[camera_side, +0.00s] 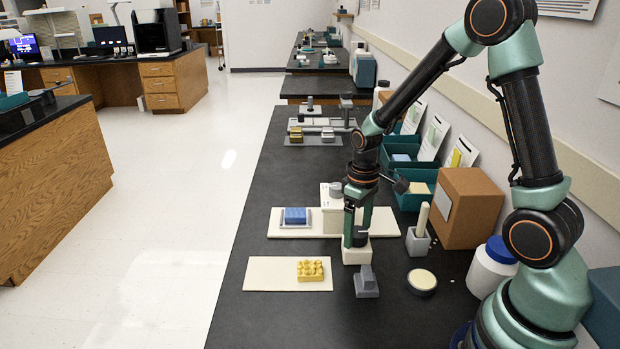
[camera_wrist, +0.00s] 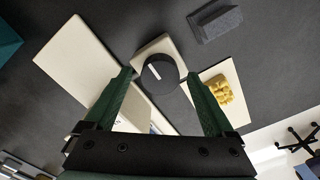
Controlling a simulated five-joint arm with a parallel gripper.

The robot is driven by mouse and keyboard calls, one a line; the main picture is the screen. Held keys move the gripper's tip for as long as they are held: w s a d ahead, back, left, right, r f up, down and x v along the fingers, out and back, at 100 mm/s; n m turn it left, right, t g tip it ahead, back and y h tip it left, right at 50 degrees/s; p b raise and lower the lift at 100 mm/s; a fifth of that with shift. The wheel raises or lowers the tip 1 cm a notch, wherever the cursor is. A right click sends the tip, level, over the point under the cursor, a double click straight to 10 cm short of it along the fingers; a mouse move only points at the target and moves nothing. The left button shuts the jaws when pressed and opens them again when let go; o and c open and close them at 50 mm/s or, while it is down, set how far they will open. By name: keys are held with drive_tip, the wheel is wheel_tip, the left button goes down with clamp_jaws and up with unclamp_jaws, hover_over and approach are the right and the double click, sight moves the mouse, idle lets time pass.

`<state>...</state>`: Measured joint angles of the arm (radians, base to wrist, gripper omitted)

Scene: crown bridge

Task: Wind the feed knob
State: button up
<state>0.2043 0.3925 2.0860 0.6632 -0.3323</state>
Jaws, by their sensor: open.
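The feed knob (camera_wrist: 161,72) is a dark round knob with a white index line, on a cream block (camera_wrist: 150,47). In the side view the block (camera_side: 355,255) sits on the black bench, with the dark knob (camera_side: 361,239) partly hidden behind my finger. My gripper (camera_side: 355,242) points down over the block. In the wrist view my gripper (camera_wrist: 158,76) is open, its two green fingertips on either side of the knob. Small gaps seem to show between fingers and knob; I cannot tell whether either finger touches.
A cream plate (camera_side: 262,274) with a yellow studded block (camera_side: 310,270) lies left of the knob. A grey block (camera_side: 366,282) stands in front. Behind are a cream unit (camera_side: 331,196) and a blue block (camera_side: 295,215). A grey holder (camera_side: 417,241) and a round dish (camera_side: 422,281) stand right.

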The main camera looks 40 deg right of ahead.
sight(358, 233)
wheel_tip(358, 233, up, 12)
idle(0.4)
drive_tip(key=s+a+r+m+t, duration=0.1)
drive_tip(key=s+a+r+t, duration=0.4)
drive_tip(key=s+a+r, duration=0.2)
drive_tip(key=shift+s+a+r+t, duration=0.15)
drive_tip(key=shift+a+r+t, duration=0.05)
drive_tip(key=shift+r+t, duration=0.1)
